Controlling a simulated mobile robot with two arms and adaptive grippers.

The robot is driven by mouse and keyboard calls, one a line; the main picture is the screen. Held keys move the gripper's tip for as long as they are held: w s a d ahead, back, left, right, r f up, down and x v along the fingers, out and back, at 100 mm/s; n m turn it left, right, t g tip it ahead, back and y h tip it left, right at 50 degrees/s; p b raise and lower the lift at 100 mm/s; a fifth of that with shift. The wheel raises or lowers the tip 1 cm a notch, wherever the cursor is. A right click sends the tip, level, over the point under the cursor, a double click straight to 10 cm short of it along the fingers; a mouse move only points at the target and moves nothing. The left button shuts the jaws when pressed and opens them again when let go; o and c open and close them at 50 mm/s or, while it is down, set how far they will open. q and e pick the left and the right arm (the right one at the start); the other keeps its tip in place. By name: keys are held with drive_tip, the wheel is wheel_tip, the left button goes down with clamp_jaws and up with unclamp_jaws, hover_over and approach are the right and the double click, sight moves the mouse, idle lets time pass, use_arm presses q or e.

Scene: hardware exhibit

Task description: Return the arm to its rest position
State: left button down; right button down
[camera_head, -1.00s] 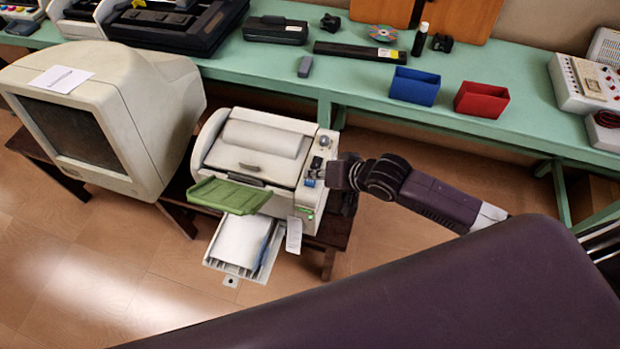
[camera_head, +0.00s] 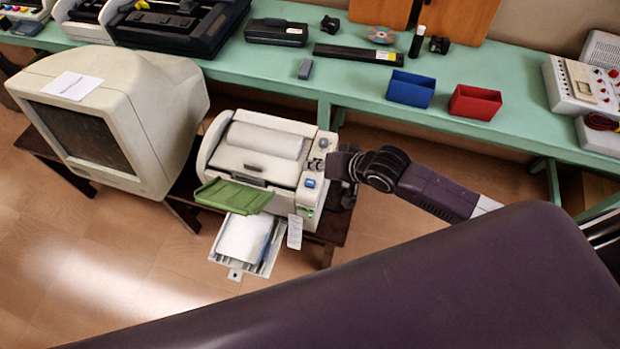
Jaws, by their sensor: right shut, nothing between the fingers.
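My right arm (camera_head: 425,188) comes in from the right and reaches to the right side of the white printer (camera_head: 262,160). My right gripper (camera_head: 343,196) is dark and points down just beside the printer's control panel. It is shut and holds nothing. Its fingertips are hard to make out against the dark stand. The panel shows a blue button (camera_head: 309,183). A green tray (camera_head: 233,195) sticks out at the printer's front, with paper in a lower tray (camera_head: 238,272). My left gripper is out of view.
A beige monitor (camera_head: 120,120) stands left of the printer. Behind runs a green table (camera_head: 345,85) with a blue bin (camera_head: 411,88), a red bin (camera_head: 475,102) and several devices. Open floor (camera_head: 400,235) lies around my right arm. A large purple part of mine fills the foreground.

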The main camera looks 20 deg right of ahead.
idle(0.7)
drive_tip(key=s+a+n+g, duration=0.1)
drive_tip(key=s+a+n, duration=0.2)
drive_tip(key=s, duration=0.5)
drive_tip(key=s+d+r+n+g+h, duration=0.15)
drive_tip(key=s+d, duration=0.25)
drive_tip(key=s, duration=0.4)
drive_tip(key=s+d+g+h, duration=0.2)
drive_tip(key=s+d+h, duration=0.15)
drive_tip(key=s, duration=0.35)
wheel_tip(320, 180, down, 30)
drive_tip(key=s+b, duration=0.2)
drive_tip(key=b, duration=0.3)
drive_tip(key=s+d+f+g+b, duration=0.1)
drive_tip(key=s+f+b, duration=0.1)
drive_tip(key=s+f, duration=0.6)
drive_tip(key=s+d+f+g+b, duration=0.1)
drive_tip(key=s+d+f+b, duration=0.1)
drive_tip(key=s+f, duration=0.7)
wheel_tip(320, 180, down, 5)
drive_tip(key=shift+s+d+r+b, duration=0.1)
drive_tip(key=shift+s+d+b, duration=0.05)
drive_tip(key=shift+d+b, duration=0.15)
